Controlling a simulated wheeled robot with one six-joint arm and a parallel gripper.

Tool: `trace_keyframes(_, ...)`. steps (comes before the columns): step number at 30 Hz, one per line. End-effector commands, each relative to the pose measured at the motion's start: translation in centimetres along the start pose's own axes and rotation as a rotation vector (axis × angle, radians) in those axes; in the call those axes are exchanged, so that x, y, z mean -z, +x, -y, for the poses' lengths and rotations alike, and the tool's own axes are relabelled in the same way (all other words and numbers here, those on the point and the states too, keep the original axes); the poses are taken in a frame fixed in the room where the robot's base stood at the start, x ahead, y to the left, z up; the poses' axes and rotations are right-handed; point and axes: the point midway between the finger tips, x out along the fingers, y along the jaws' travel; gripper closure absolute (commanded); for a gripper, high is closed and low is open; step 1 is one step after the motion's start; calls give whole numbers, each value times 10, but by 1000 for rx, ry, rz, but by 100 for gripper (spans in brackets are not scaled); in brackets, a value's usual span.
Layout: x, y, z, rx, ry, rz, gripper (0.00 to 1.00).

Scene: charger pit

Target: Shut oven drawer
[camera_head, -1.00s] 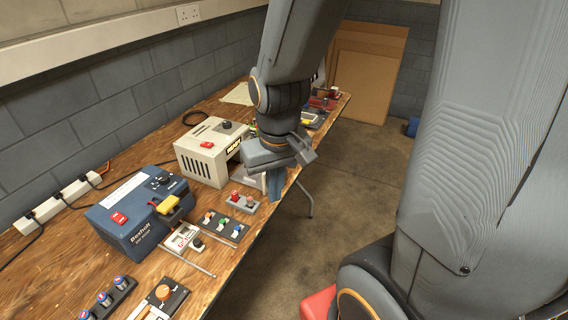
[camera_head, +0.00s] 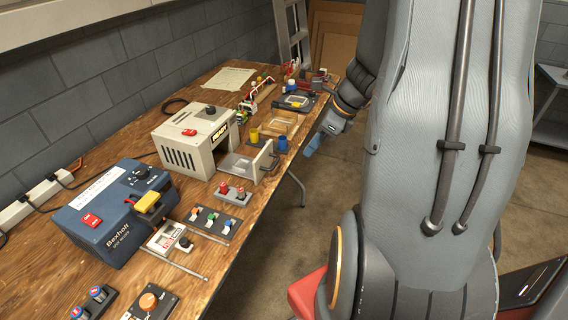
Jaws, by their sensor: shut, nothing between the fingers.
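The oven is a beige box (camera_head: 192,140) with side vents, a red switch and a black knob on top, standing on the wooden bench. Its drawer (camera_head: 240,164) is pulled out to the right from the oven's open front, with an upright front plate and a handle on its outer side. The drawer's tray looks empty. My gripper (camera_head: 311,148) is shut and empty, pointing down beyond the bench's right edge. It is to the right of the drawer front and apart from it.
A blue cup (camera_head: 282,146) and a yellow cup (camera_head: 254,134) stand behind the drawer. Open floor lies right of the bench.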

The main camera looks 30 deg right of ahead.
Motion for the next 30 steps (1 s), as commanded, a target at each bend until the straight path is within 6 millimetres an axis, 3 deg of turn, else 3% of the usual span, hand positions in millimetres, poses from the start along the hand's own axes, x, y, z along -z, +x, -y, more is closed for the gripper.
trace_keyframes(17, 1, 102, -2, -4, -1, -3, 100)
trace_keyframes(21, -23, 101, -1, -1, -6, -1, 100)
trace_keyframes(30, -39, 107, 0, 0, -3, -2, 100)
